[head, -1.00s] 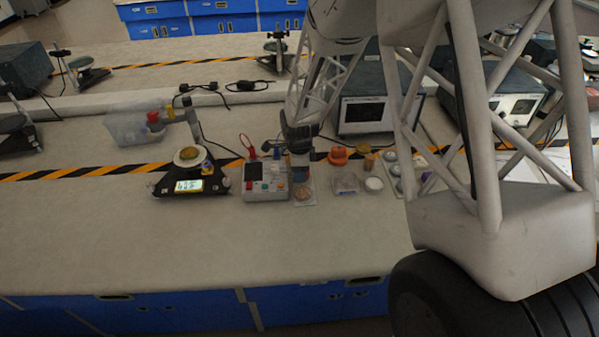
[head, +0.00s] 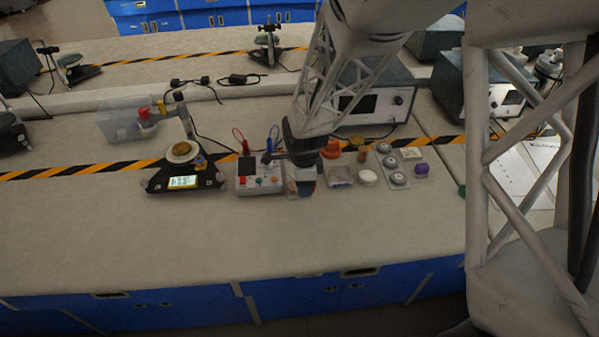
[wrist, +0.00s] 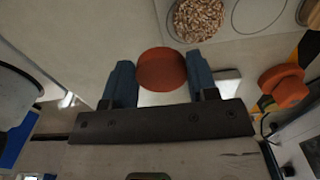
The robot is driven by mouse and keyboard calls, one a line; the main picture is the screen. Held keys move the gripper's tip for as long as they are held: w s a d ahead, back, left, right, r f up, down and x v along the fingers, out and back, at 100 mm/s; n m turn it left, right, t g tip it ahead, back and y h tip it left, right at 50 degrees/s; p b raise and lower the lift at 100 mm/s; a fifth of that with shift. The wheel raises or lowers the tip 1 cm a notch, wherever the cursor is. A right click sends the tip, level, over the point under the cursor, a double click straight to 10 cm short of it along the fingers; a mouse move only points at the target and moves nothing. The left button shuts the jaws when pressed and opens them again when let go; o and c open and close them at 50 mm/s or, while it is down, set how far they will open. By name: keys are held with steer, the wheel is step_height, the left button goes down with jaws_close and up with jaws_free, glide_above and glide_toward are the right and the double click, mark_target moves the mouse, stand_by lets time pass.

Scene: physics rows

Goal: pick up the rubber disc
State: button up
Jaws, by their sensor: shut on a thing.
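The rubber disc, a flat reddish-orange round piece (wrist: 161,69), sits between the two blue fingers of my gripper (wrist: 160,84) in the wrist view. Both fingers touch its sides. In the head view my gripper (head: 305,182) is low over the bench, just right of the grey meter box. The disc is mostly hidden there by the fingers and wrist. I cannot tell how far the disc is above the bench.
A grey meter box (head: 260,177) stands close left, with a black scale (head: 184,179) beyond it. The bench front is clear.

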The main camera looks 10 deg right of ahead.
steer(key=shift+s+d+r, duration=0.1)
steer(key=shift+s+d, duration=0.1)
steer(key=shift+s, duration=0.8)
steer(key=shift+s+d+r, duration=0.1)
steer(key=shift+s+d, duration=0.05)
steer(key=shift+s, duration=0.85)
